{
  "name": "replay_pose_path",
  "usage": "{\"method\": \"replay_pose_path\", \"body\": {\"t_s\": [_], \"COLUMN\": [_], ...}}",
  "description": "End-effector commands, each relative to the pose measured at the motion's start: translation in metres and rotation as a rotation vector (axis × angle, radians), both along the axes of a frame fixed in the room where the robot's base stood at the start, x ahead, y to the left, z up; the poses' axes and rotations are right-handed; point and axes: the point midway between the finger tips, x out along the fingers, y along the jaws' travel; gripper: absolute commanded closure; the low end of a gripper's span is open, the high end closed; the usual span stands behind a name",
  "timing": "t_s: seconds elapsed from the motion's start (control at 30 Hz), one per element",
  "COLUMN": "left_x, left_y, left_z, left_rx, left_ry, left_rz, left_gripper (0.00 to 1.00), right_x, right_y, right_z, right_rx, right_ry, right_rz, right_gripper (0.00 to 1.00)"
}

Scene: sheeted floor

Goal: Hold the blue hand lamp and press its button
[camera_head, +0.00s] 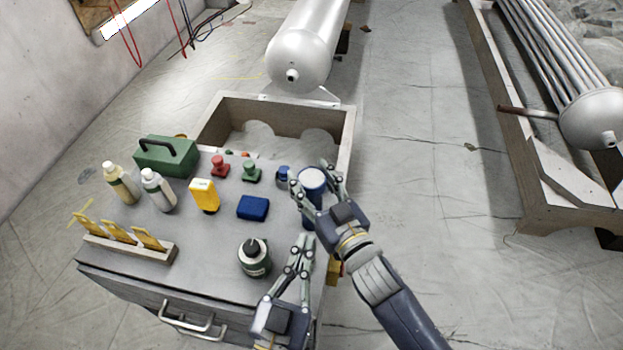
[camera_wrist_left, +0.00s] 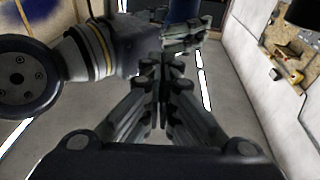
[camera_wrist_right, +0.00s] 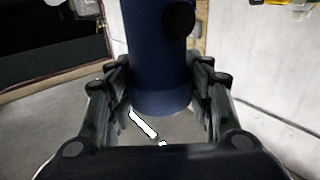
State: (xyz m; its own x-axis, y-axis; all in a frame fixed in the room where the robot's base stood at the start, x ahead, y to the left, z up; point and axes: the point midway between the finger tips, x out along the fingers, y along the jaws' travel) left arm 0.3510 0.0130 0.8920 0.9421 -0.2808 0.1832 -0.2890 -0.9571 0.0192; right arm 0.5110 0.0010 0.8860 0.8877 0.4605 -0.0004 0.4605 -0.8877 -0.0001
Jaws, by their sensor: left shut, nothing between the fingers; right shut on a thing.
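The blue hand lamp (camera_head: 312,181) stands upright between the fingers of my right gripper (camera_head: 316,186), which is shut on it. Its pale round end faces up in the head view. In the right wrist view the lamp (camera_wrist_right: 158,60) is a dark blue cylinder, with a black round button (camera_wrist_right: 179,18) on its side near the top edge. My left gripper (camera_head: 304,240) is shut and empty, just below the lamp and apart from it in the head view. The left wrist view shows its closed fingers (camera_wrist_left: 162,88), with part of the blue lamp (camera_wrist_left: 184,10) beyond them.
The grey cart top (camera_head: 215,235) holds a blue box (camera_head: 253,207), a yellow item (camera_head: 204,195), a dark green canister (camera_head: 254,258), white bottles (camera_head: 158,190) and a green case (camera_head: 166,156). A wooden crate (camera_head: 345,150) stands behind.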

Motion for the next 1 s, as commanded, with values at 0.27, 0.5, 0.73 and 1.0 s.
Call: {"method": "replay_pose_path", "body": {"t_s": [0.27,0.5,0.73,1.0], "left_x": [0.019,0.043,0.051,0.072], "left_y": [-0.025,-0.035,-0.028,0.015], "left_z": [0.072,0.096,0.072,0.049], "left_rx": [0.207,0.491,0.888,1.289], "left_ry": [-0.258,-0.352,-0.352,-0.279], "left_rz": [-0.228,-0.41,-0.5,-0.493], "left_gripper": [1.0,1.0,1.0,1.0], "right_x": [0.0,0.0,0.0,0.0], "right_y": [0.0,0.0,0.0,0.0], "right_z": [0.0,-0.001,-0.001,-0.001], "right_rx": [0.0,0.0,0.0,0.0], "right_ry": [0.001,0.001,0.001,0.001], "right_rz": [0.0,0.0,0.0,0.0], "right_gripper": [0.8,0.8,0.8,0.8]}}
